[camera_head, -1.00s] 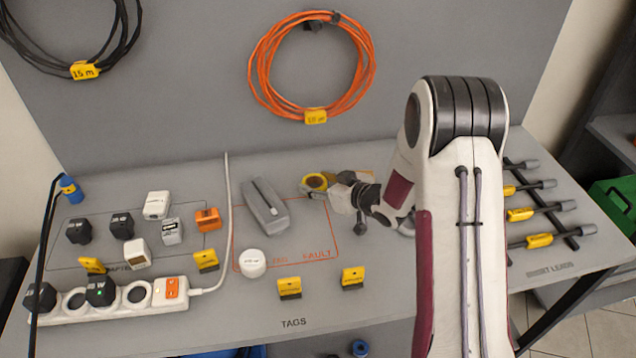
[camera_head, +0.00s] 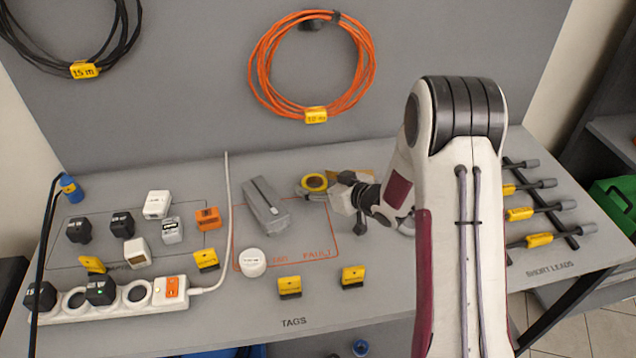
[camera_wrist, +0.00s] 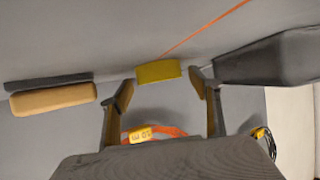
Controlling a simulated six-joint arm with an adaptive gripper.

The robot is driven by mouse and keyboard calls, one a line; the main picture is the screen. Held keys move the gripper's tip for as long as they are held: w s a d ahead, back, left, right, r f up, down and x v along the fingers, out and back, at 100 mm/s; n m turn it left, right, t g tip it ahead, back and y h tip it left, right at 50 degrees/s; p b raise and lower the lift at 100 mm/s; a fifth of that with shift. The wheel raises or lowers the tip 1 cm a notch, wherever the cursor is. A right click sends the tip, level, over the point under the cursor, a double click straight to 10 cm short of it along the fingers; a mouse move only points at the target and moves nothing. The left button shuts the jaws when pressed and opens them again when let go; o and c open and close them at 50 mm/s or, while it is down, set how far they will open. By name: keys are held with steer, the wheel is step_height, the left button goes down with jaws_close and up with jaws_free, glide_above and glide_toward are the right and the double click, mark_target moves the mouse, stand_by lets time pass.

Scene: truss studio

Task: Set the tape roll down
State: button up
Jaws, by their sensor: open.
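The yellow tape roll (camera_head: 314,182) is at the back of the table, right of the grey device. In the wrist view the yellow roll (camera_wrist: 158,72) shows edge-on just beyond and between my fingertips, apparently resting on the grey surface. My gripper (camera_wrist: 160,90) is open, with a finger on either side of the roll and gaps visible. In the head view my gripper (camera_head: 326,188) reaches in from the right, low beside the roll. Contact under the roll cannot be seen clearly.
A grey device (camera_head: 265,205) lies close left of the roll; a tan block (camera_wrist: 52,99) lies on the other side. A white round item (camera_head: 252,263) and yellow tags (camera_head: 289,286) are nearer the front. An orange cable coil (camera_head: 312,65) hangs behind.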

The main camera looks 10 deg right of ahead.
steer(key=shift+r, duration=0.1)
steer(key=shift+s+d+r, duration=0.3)
steer(key=shift+s+d, duration=0.05)
steer(key=shift+s, duration=0.1)
steer(key=v, duration=1)
steer(key=shift+s+d+r, duration=0.1)
steer(key=shift+s, duration=0.2)
steer(key=shift+r, duration=0.1)
steer(key=shift+w+d+r+h, duration=0.15)
steer(key=shift+d+r+h, duration=0.2)
steer(key=shift+r, duration=0.15)
steer(key=s+d+r+m+g+h, duration=0.2)
steer(key=s+d+r+m+h, duration=0.35)
steer(key=s+r, duration=0.6)
steer(key=s+a+r+g, duration=0.1)
steer(key=s+a+r, duration=0.1)
steer(key=s, duration=0.9)
steer(key=s+a+r+g, duration=0.2)
steer(key=s+a, duration=0.3)
steer(key=s, duration=0.5)
steer(key=shift+s+a+g, duration=0.3)
steer(key=shift+s+a, duration=0.05)
steer(key=shift+s, duration=0.05)
